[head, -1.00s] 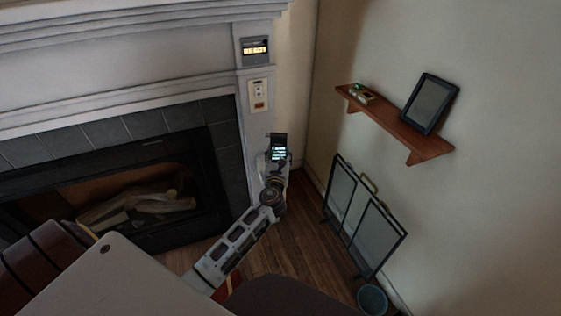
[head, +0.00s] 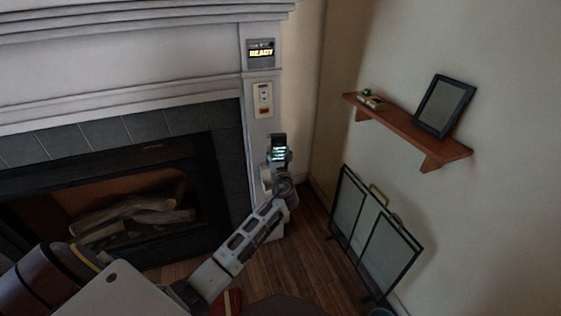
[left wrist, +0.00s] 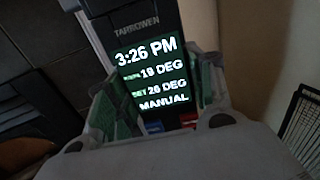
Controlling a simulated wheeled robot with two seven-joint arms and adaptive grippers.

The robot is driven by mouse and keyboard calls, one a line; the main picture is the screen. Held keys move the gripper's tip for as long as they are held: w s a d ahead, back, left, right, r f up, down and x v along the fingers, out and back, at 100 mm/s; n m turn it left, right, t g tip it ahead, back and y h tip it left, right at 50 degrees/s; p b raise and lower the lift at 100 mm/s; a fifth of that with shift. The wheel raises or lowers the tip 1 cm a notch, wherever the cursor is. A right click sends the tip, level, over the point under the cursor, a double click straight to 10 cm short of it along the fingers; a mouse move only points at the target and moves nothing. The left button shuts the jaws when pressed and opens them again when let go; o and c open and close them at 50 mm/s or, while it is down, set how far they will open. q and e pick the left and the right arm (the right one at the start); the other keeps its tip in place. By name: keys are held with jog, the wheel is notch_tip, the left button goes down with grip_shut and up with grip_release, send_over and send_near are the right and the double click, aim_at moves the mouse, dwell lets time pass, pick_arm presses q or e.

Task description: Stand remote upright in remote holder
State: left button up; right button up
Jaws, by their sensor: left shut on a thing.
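The remote (head: 279,142) is a dark slab with a lit screen, held upright in front of the fireplace column in the head view. I cannot identify the remote holder for certain; a small item (head: 370,99) lies on the wall shelf. My right gripper is out of view.
The wooden shelf (head: 425,140) carries a dark picture frame (head: 444,105). A folding fire screen (head: 375,230) stands below it. The column has a READY display (head: 261,53) and a white switch plate (head: 263,98). The fireplace (head: 110,210) is at left.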

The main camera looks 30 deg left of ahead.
pick_arm(q)
jog(key=shift+w+a+f+n+g+y+b, duration=0.3)
jog(key=shift+w+a+b, duration=0.2)
jog(key=shift+b, duration=0.2)
jog(key=shift+w+a+f+n+g+y+b, duration=0.1)
jog(key=shift+w+a+f+y+b, duration=0.1)
jog(key=shift+w+a+f+b, duration=0.3)
jog(key=shift+w+a+f+n+g+y+b, duration=0.2)
jog(key=shift+w+a+n+g+y+b, duration=0.25)
jog(key=shift+a+b, duration=0.5)
jog(key=shift+w+a+f+n+g+y+b, duration=0.25)
jog(key=shift+w+a+b, duration=0.4)
jog(key=shift+b, duration=0.55)
jog(key=shift+w+a+f+n+g+y+b, duration=0.2)
jog(key=shift+w+a+n+g+y+b, duration=0.15)
jog(key=shift+a+b, duration=0.65)
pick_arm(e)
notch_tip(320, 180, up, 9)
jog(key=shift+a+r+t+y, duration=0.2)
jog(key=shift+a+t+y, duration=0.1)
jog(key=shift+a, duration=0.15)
pick_arm(q)
jog(key=shift+d, duration=0.15)
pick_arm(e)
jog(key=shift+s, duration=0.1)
pick_arm(q)
jog(key=shift+p, duration=0.35)
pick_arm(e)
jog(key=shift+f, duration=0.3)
